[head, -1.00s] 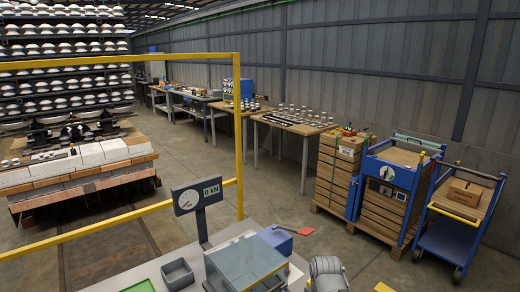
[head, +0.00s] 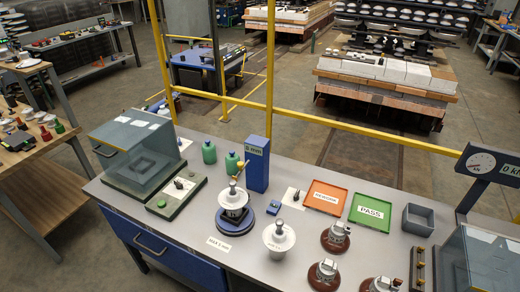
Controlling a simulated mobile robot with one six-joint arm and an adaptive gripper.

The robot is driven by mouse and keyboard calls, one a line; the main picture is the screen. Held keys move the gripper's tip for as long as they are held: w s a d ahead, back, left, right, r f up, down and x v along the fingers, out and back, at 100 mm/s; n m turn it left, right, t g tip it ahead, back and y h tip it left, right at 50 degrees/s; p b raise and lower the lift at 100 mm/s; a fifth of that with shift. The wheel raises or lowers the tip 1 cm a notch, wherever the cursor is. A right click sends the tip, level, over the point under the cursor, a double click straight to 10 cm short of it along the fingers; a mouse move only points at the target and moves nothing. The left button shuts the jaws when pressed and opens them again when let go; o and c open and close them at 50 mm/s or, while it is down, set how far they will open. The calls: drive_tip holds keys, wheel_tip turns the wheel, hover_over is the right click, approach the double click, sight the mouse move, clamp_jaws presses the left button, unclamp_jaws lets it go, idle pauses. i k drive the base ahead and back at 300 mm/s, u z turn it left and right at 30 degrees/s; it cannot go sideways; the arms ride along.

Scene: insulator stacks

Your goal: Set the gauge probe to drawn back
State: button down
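The blue gauge column (head: 257,170) stands upright on the grey bench, with a small mm display (head: 255,146) on top whose digit I cannot read surely. A small yellow-orange probe (head: 241,170) sticks out on the column's left side, near the top of a white insulator (head: 234,197). I cannot tell whether the probe touches it or is drawn back. That insulator stands upright on a round blue turntable (head: 233,222). My gripper is not in view.
Another white insulator (head: 278,236) stands to the right. Orange (head: 325,197) and green PASS (head: 370,211) trays lie behind. A clear-lidded box (head: 140,150) and a grey-green plate (head: 176,195) stand left. Several brown-based metal fittings (head: 336,237) stand at the front right. Yellow rails run behind the bench.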

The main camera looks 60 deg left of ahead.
sight(239, 165)
drive_tip(key=u, duration=3.2)
